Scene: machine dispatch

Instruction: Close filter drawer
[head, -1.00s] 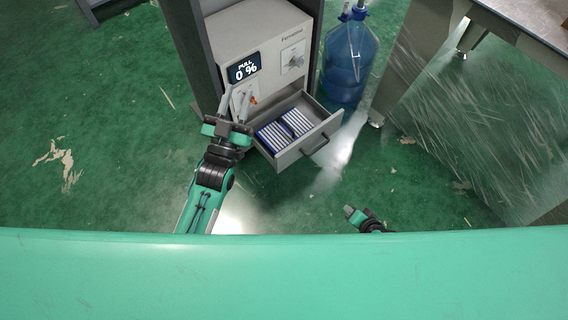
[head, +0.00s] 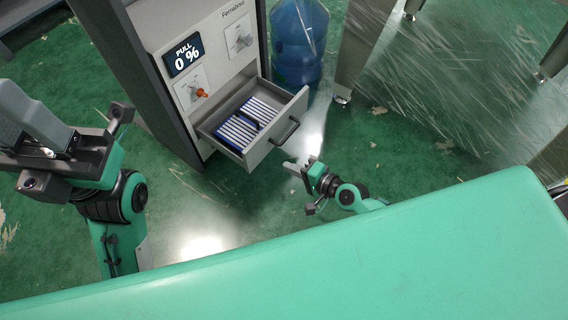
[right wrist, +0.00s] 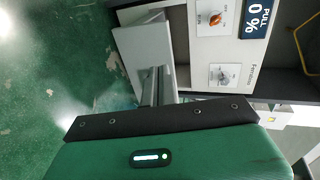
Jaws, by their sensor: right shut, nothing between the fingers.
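The filter drawer (head: 278,137) stands open, pulled out from the lower front of a light grey machine (head: 207,47). Its bar handle (head: 286,131) is on the front panel, and white-and-blue filters (head: 243,127) lie inside. In the right wrist view the drawer front (right wrist: 138,48) is beyond the fingertips. My right gripper (head: 293,167) is shut and empty, low and just in front of the drawer; it also shows in the right wrist view (right wrist: 158,72). Contact with the drawer cannot be told. My left gripper (head: 40,120) is large at the left, away from the drawer; its finger opening is unclear.
The machine has a display (head: 184,56), an orange knob (head: 203,92) and a dark frame (head: 150,80). A blue water bottle (head: 298,45) stands right of it. A metal table leg (head: 352,50) is further right. The green floor before the drawer is clear.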

